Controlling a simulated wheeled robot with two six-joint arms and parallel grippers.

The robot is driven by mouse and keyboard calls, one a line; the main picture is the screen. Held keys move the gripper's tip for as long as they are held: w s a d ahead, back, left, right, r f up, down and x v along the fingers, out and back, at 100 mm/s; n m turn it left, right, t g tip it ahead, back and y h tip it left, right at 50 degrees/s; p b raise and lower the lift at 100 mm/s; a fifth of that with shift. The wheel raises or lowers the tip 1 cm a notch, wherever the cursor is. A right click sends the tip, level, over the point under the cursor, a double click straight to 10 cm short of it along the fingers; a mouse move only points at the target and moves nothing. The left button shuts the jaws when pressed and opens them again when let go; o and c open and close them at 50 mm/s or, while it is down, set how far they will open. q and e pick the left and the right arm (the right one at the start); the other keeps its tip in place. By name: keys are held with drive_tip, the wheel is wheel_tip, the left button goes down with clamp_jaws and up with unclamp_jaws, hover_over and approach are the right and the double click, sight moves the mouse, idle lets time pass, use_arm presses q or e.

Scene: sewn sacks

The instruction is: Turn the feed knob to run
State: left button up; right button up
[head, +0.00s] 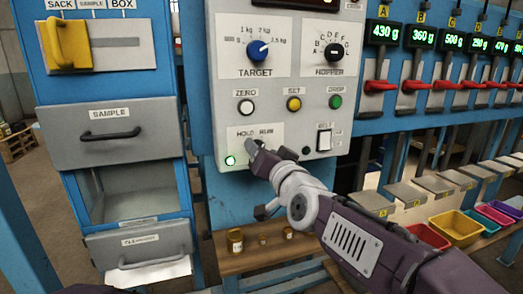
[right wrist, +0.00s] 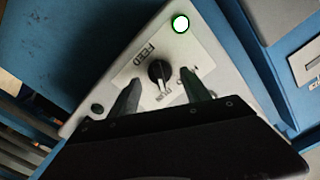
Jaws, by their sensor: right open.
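The black feed knob (right wrist: 159,71) sits on a white plate marked FEED in the right wrist view. Its white pointer is turned down in that picture, toward the small printed word that reads as RUN. My right gripper (right wrist: 161,92) is open, with one finger on each side of the knob; I cannot tell whether they touch it. In the head view the right gripper (head: 262,158) is at the panel's lower part, hiding the knob, below the HOLD and RUN label (head: 255,133). A green lamp (head: 230,160) is lit left of it. My left gripper is not in view.
The TARGET (head: 258,50) and HOPPER (head: 334,52) knobs are higher. Grey drawers (head: 115,145) stand left.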

drive_tip(key=p+v, duration=0.1)
drive_tip(key=v, duration=0.6)
drive_tip(key=shift+s, duration=0.35)
drive_tip(key=shift+d, duration=0.1)
